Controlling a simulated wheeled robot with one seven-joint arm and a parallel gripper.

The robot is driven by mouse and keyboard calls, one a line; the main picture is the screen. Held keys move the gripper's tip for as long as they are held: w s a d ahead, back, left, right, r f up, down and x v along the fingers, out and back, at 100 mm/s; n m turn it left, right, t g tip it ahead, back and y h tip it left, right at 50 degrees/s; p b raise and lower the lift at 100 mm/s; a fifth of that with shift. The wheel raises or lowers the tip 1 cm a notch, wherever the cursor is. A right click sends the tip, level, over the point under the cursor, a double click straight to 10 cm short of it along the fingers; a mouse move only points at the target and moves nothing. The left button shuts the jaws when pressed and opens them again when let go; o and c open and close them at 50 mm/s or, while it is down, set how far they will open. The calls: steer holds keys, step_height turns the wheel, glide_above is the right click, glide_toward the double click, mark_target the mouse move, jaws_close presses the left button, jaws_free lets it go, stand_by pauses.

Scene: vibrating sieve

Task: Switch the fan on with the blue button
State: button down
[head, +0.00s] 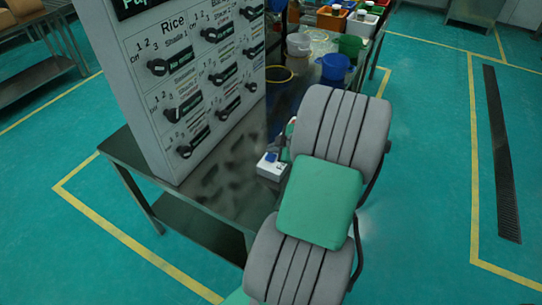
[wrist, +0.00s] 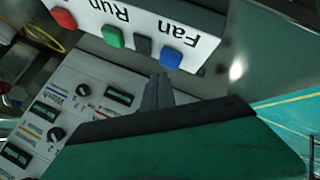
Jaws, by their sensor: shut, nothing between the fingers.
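The blue button (wrist: 171,58) sits on a white button box (wrist: 205,50) beside the upside-down word "Fan" in the wrist view. A dark grey button (wrist: 143,46) is next to it. A green button (wrist: 113,36) and a red button (wrist: 64,19) are by the word "Run". My gripper (wrist: 160,78) is shut and empty, its tips just below the blue button in the picture. I cannot tell whether they touch it. In the head view the white box with the blue button (head: 271,157) shows at the table edge, partly hidden by my arm.
A large white panel with several black knobs (head: 190,85) stands on the dark metal table (head: 225,165). Coloured tubs, including a blue one (head: 335,67), stand at the table's far end.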

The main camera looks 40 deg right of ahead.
mark_target(273, 157)
stand_by(0.7)
steer(key=shift+f+b, duration=0.5)
steer(key=shift+b, duration=0.25)
steer(key=shift+f+b, duration=0.45)
steer(key=shift+b, duration=0.1)
stand_by(0.3)
steer(key=shift+r, duration=0.1)
steer(key=shift+r+p, duration=0.3)
steer(key=shift+r, duration=0.55)
steer(key=shift+r, duration=0.1)
steer(key=shift+r+p, duration=1.15)
steer(key=shift+r, duration=1.3)
